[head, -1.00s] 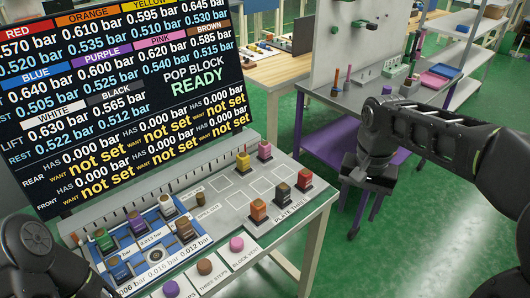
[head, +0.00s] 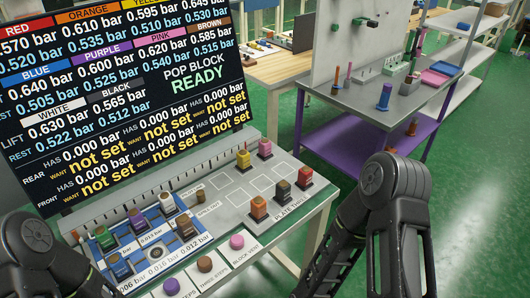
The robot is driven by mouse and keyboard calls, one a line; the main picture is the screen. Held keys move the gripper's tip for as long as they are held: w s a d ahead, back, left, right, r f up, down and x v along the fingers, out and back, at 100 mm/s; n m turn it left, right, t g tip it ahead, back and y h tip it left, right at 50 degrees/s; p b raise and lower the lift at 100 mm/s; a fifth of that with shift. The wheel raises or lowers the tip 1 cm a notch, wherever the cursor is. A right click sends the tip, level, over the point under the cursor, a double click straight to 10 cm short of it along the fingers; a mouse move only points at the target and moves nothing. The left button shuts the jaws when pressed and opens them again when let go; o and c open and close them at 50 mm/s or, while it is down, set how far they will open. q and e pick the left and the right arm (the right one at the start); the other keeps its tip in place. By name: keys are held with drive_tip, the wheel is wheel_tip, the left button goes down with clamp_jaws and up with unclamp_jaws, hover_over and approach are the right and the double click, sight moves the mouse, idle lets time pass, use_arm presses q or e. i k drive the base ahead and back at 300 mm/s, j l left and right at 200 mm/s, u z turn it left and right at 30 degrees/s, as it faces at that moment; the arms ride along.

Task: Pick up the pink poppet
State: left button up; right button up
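The pink poppet (head: 265,147) stands upright at the back right of the grey table, on a dark square base. A yellow poppet (head: 243,159) stands just to its left. My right arm shows at the lower right, bent, with its dark links running down out of the picture; its gripper is not visible. My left arm shows at the lower left corner; its gripper is not visible either. Neither arm touches the pink poppet in the view.
A blue-and-white block (head: 157,254) bears several poppets. A pink round button (head: 236,241) sits at the front. Empty outlined squares lie between. A large screen (head: 120,95) stands behind.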

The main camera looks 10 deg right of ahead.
sight(265, 153)
drive_tip(key=u, duration=0.45)
drive_tip(key=l+u, duration=0.35)
drive_tip(key=u, duration=0.15)
drive_tip(key=k+l+u, duration=0.15)
drive_tip(key=l+u, duration=0.15)
drive_tip(key=u, duration=0.2)
drive_tip(key=k+l+u, duration=0.2)
drive_tip(key=u, duration=0.3)
drive_tip(key=k+l+u, duration=0.3)
drive_tip(key=k+l, duration=0.75)
drive_tip(key=k, duration=0.1)
